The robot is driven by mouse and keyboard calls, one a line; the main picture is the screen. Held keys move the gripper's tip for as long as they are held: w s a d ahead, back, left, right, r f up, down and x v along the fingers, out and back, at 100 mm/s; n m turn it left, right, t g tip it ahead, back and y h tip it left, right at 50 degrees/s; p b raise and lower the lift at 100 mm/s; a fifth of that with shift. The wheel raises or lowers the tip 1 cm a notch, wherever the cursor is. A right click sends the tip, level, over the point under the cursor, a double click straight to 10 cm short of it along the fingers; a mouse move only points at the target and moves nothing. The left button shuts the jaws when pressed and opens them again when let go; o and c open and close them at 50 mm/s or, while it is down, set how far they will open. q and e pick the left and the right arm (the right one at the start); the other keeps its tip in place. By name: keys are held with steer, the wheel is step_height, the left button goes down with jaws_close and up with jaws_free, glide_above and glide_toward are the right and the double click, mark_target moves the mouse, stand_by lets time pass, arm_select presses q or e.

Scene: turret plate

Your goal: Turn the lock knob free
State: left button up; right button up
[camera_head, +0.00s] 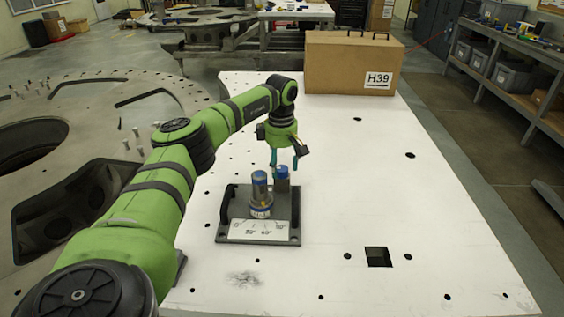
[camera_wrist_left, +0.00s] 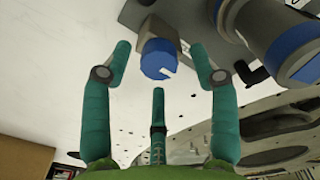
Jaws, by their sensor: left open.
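The lock knob (camera_head: 282,171) is a small blue cap on a short metal post at the back right of a grey base plate (camera_head: 225,236). In the left wrist view the lock knob (camera_wrist_left: 156,52) shows a white mark on its face. My left gripper (camera_head: 284,160) points down from above it, with teal fingers. In the wrist view the open fingertips (camera_wrist_left: 160,48) stand on either side of the knob with gaps; I see no contact. A larger blue-topped cylinder (camera_head: 260,190) stands beside it, partly in the wrist view (camera_wrist_left: 275,45). My right gripper is not in view.
A white label with a marked scale (camera_head: 262,230) lies at the plate's front. Dark handles (camera_head: 227,205) flank the plate. A brown case marked H39 (camera_head: 340,62) stands at the back of the white table (camera_head: 400,220). The table's right side is mostly clear, with a square hole (camera_head: 378,257).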

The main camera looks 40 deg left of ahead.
arm_select(q)
steer(key=shift+f, duration=0.45)
steer(key=c, duration=1.1)
steer(key=shift+c, duration=0.2)
steer(key=n+p, duration=0.1)
steer(key=n, duration=0.3)
steer(key=shift+d+n, duration=0.1)
steer(key=shift+n, duration=0.2)
steer(key=n+p, duration=0.1)
steer(key=n, duration=0.8)
steer(key=shift+p, duration=0.4)
steer(key=shift+n+p, duration=0.4)
steer(key=shift+n, duration=1.8)
